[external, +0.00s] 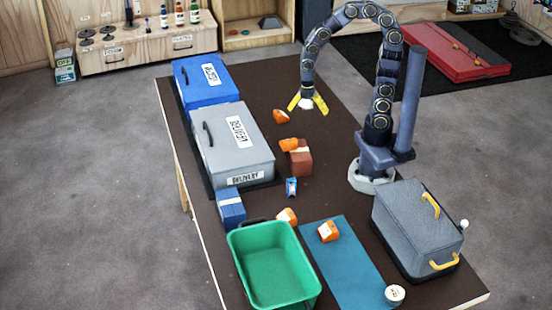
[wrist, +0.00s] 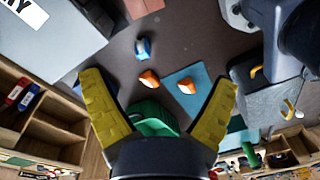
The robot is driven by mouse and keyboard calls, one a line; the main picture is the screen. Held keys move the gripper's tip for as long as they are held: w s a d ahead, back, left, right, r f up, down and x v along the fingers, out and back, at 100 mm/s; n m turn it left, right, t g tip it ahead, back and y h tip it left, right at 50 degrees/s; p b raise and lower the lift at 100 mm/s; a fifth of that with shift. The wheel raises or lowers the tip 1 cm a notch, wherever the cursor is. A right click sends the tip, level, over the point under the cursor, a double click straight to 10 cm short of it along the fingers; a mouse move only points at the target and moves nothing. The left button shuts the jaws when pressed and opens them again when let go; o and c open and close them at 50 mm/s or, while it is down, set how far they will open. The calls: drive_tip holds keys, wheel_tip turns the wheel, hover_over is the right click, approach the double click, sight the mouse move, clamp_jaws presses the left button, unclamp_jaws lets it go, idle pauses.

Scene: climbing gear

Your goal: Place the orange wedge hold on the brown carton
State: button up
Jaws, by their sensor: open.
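My gripper (external: 307,105) hangs open and empty above the far part of the table. In the wrist view its yellow fingers (wrist: 160,80) are spread wide. An orange hold (external: 281,116) lies below and left of it in the external view. Another orange hold (external: 289,145) appears at the top left of the brown carton (external: 303,162); I cannot tell whether it rests on it or behind it. The carton's edge shows in the wrist view (wrist: 140,8). Two more orange holds (external: 287,216) (external: 327,231) lie nearer the front. I cannot tell which one is the wedge.
A grey delivery box (external: 235,150) and a blue box (external: 205,83) line the left edge. A small blue hold (external: 291,187), blue carton (external: 231,208), green bin (external: 272,272), teal mat (external: 350,265) and grey toolbox (external: 415,225) fill the front. The table's far right is clear.

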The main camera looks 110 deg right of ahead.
drive_tip(key=s+a+r+m+g+h, duration=0.1)
drive_tip(key=s+a+r+m, duration=0.4)
drive_tip(key=s+a+m, duration=0.4)
drive_tip(key=shift+s+a+r+m+g, duration=0.2)
drive_tip(key=shift+s+a+m+g, duration=0.15)
drive_tip(key=shift+m, duration=0.55)
drive_tip(key=shift+o, duration=1.1)
drive_tip(key=w+d+r+m+t, duration=0.1)
drive_tip(key=w+d+r+m, duration=0.45)
drive_tip(key=d+m, duration=0.35)
drive_tip(key=w+d+r+m+t, duration=0.1)
drive_tip(key=w+d+r+m, duration=0.3)
drive_tip(key=w+d+m, duration=0.45)
wheel_tip(320, 180, down, 10)
drive_tip(key=s+d, duration=0.1)
drive_tip(key=shift+s+r, duration=0.15)
drive_tip(key=shift+r, duration=0.05)
